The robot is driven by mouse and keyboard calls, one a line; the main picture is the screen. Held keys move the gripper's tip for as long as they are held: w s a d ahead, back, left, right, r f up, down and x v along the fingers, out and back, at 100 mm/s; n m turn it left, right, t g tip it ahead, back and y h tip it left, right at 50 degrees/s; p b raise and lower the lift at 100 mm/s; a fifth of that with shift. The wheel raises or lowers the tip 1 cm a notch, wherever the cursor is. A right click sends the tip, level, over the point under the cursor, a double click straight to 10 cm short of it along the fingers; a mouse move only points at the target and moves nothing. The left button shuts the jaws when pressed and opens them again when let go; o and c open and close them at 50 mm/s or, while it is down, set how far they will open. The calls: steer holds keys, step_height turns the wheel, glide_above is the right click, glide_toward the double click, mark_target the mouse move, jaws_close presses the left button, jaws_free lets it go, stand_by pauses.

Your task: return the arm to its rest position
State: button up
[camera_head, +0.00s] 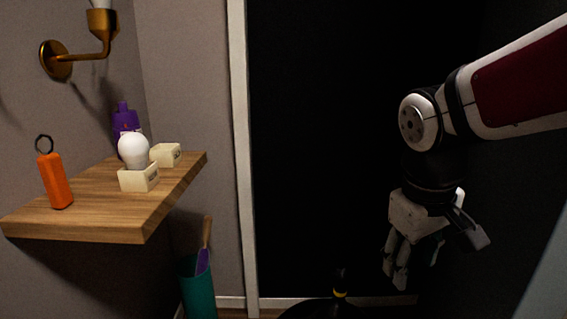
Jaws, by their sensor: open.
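My arm comes in from the upper right of the head view, with a dark red and white link and a dark wrist joint. My gripper (433,262) hangs below the wrist at the right, pointing down. Its fingers are apart, and I see nothing between them. It is in front of a dark opening, well to the right of the wooden shelf (105,232) and touching nothing that I can see.
The shelf holds an orange tool (57,181), a white bulb (133,150) in a cream block (139,178), another cream block (166,155) and a purple bottle (125,121). A brass wall lamp (57,62) is above. A teal bin (199,290) stands below.

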steer(key=s+a+f+m+g+y, duration=0.15)
steer(key=s+m, duration=0.25)
steer(key=s, duration=2)
step_height(320, 180, up, 34)
steer(key=t+p, duration=0.3)
steer(key=p, duration=2.9)
steer(key=shift+w+d+f+t, duration=0.25)
steer(key=shift+w+d+t, duration=0.05)
steer(key=shift+w+t, duration=0.1)
